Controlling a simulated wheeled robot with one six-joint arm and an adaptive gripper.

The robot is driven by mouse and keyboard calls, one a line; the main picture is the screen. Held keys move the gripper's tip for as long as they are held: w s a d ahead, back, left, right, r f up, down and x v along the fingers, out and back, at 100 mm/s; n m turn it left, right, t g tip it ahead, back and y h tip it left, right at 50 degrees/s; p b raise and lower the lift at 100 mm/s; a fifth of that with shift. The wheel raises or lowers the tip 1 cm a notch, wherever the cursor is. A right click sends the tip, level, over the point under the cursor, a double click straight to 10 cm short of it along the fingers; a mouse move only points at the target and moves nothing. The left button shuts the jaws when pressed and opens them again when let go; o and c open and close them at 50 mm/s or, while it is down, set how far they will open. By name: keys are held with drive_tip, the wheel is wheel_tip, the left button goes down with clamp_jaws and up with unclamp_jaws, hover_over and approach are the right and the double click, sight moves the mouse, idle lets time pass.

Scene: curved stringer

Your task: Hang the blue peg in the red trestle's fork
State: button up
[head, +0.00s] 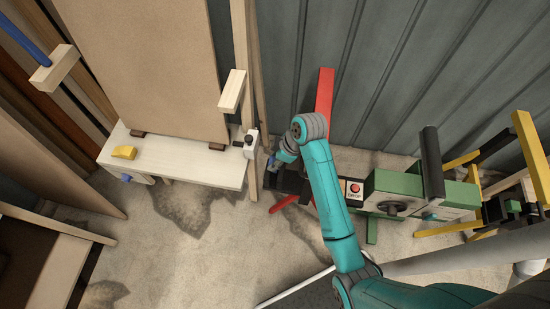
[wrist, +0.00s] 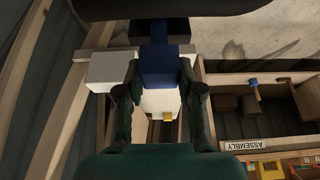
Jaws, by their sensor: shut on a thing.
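My gripper (head: 276,160) is low beside a pale upright post, mostly hidden by my arm in the head view. In the wrist view its dark fingers (wrist: 158,78) are shut on the blue peg (wrist: 158,62), whose broad blue end shows between them. A small bluish part of the peg (head: 271,161) seems to show at the gripper in the head view. The red trestle (head: 325,92) stands behind my arm against the grey wall, with a red leg (head: 284,203) on the floor. Its fork is not clearly visible.
A white block (head: 251,143) on the post is close to my gripper. A white bench (head: 190,160) with a yellow piece (head: 124,152) stands left. A green machine (head: 395,190) with a red button is right. Concrete floor in front is mostly clear.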

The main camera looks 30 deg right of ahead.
drive_tip(key=shift+f, duration=2.05)
drive_tip(key=o, duration=1.1)
drive_tip(key=shift+o, duration=0.2)
drive_tip(key=v, duration=1.2)
drive_tip(key=shift+a, duration=0.1)
